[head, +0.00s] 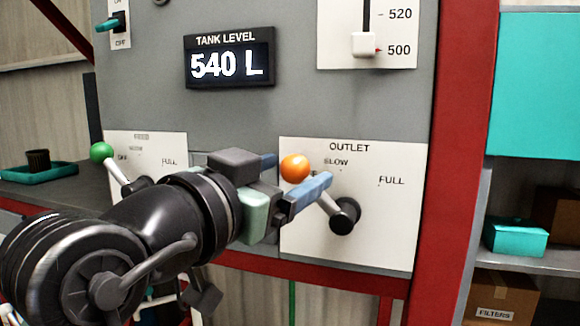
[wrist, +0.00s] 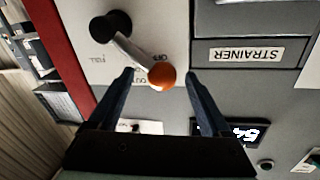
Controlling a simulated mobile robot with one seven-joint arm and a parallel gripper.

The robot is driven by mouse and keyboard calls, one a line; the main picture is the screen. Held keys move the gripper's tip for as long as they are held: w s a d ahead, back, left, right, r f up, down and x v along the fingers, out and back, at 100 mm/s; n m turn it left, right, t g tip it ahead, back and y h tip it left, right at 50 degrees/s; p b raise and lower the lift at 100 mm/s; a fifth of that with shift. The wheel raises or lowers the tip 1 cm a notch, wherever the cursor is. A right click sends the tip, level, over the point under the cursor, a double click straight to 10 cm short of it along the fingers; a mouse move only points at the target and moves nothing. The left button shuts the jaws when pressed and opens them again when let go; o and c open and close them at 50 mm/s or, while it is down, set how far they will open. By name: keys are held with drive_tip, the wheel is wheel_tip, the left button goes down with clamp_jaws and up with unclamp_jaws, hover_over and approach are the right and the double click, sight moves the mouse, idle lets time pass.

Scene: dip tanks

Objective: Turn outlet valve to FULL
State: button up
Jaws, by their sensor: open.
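The outlet valve is a grey lever (head: 326,203) on a black hub (head: 344,216), tipped with an orange ball (head: 294,168). It is mounted on the white OUTLET plate (head: 385,235). The lever points up and left from the hub, to the left of the SLOW label and away from the FULL label (head: 391,181). My gripper (head: 297,178) is open at the ball. In the wrist view the orange ball (wrist: 162,76) shows between the two spread fingertips (wrist: 160,82), with gaps on both sides. My gripper hides the left part of the plate.
The tank display (head: 230,64) reads 540 L. A slider (head: 364,45) above the outlet plate stands at 500. A second lever with a green ball (head: 101,152) is at left. A red frame post (head: 450,160) and shelves with boxes stand at right.

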drive_tip(key=shift+w+d, duration=0.15)
drive_tip(key=shift+w, duration=0.1)
clamp_jaws()
idle(0.3)
drive_tip(key=shift+f, duration=0.1)
